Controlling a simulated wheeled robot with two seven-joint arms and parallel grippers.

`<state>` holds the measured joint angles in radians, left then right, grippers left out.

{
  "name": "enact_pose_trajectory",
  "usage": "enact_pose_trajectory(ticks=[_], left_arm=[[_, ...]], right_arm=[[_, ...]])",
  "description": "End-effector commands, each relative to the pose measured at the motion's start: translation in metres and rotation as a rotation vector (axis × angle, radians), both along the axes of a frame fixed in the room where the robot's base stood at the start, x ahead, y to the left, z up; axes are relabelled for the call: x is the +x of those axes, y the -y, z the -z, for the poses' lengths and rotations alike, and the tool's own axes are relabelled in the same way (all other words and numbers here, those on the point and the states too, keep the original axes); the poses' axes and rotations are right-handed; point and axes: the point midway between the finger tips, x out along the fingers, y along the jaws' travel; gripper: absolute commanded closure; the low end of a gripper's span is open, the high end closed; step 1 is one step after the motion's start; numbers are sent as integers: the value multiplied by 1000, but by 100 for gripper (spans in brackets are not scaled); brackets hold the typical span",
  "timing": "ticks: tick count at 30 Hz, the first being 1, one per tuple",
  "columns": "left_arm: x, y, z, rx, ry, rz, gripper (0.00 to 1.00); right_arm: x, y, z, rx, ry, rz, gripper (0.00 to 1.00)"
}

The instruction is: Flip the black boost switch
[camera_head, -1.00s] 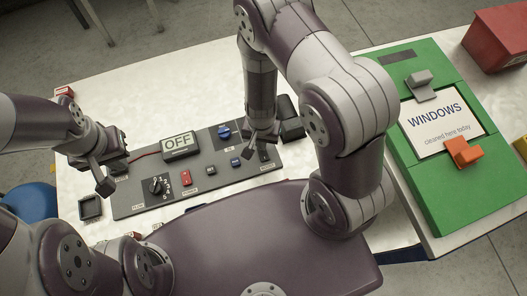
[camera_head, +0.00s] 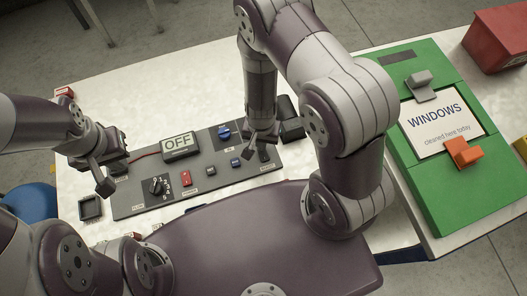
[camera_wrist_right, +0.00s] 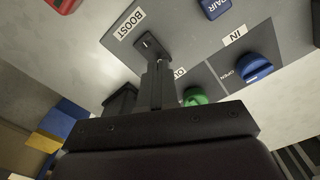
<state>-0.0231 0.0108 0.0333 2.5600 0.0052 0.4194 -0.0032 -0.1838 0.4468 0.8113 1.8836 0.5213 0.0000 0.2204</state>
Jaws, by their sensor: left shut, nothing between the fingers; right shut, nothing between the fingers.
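The black boost switch (camera_wrist_right: 149,44) sits on the grey panel beside its BOOST label (camera_wrist_right: 130,24) in the right wrist view. In the head view the switch (camera_head: 265,155) is at the panel's right end, partly hidden by my right gripper. My right gripper (camera_wrist_right: 158,66) is shut and empty, with its fingertips right at the switch; I cannot tell whether they touch it. It also shows in the head view (camera_head: 262,141), pointing down at the panel. My left gripper (camera_head: 105,188) is shut and empty at the panel's left end.
The grey panel (camera_head: 215,186) also carries an OFF display (camera_head: 177,146), a dial (camera_head: 157,187), a red switch (camera_head: 186,177), a blue button (camera_head: 236,162) and a blue knob (camera_head: 224,132). A green board (camera_head: 428,205) lies to the right.

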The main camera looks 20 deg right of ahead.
Motion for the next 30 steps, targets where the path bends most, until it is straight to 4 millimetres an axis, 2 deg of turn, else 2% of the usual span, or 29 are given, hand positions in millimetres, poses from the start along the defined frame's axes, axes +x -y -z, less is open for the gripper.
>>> enact_pose_trajectory(ticks=[30], left_arm=[[0, 0, 7, 0, 0, 0, 100]], right_arm=[[0, 0, 7, 0, 0, 0, 100]])
